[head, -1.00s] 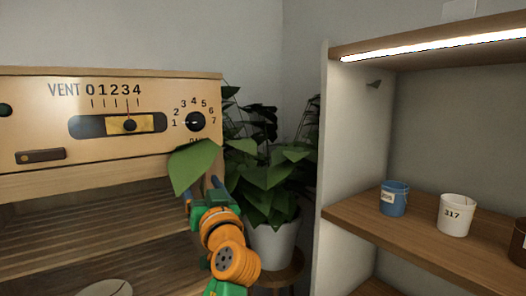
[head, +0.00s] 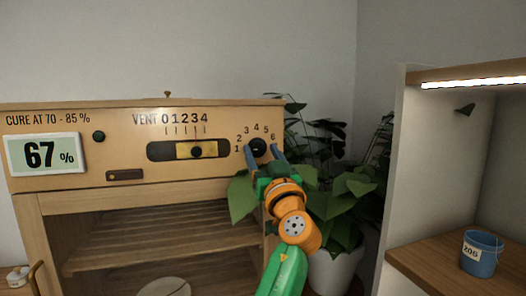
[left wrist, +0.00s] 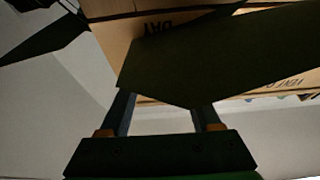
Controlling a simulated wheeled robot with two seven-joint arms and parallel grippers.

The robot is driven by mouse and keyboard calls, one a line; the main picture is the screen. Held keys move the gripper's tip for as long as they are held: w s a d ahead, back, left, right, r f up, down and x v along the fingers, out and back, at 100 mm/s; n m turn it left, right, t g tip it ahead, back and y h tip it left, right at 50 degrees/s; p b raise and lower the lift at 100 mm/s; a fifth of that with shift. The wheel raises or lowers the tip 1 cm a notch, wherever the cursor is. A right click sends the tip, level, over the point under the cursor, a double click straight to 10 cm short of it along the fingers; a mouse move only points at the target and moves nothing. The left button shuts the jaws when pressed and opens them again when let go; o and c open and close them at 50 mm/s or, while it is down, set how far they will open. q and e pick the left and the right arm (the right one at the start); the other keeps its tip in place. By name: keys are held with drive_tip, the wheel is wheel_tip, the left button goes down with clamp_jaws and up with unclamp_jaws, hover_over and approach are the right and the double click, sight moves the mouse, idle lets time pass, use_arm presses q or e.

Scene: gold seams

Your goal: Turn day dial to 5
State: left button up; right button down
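The black day dial (head: 257,147) sits at the right end of the cabinet's wooden front panel, inside a printed arc of numbers 1 to 6 or more. Its pointer is too small to read now. My left gripper (head: 263,149) is open, with its blue fingertips apart on the left and right of the dial. I cannot tell whether they touch it. In the left wrist view the two fingers (left wrist: 163,100) are spread, and a dark leaf (left wrist: 215,60) hides the dial. My right gripper is not in view.
A potted plant (head: 345,200) stands right of the cabinet, its leaves close to my left gripper. The vent slider (head: 197,151) is left of the dial. A display (head: 45,154) reads 67 %. A shelf at right holds a blue cup (head: 481,254).

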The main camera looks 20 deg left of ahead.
use_arm(q)
drive_tip(key=shift+a, duration=0.1)
clamp_jaws()
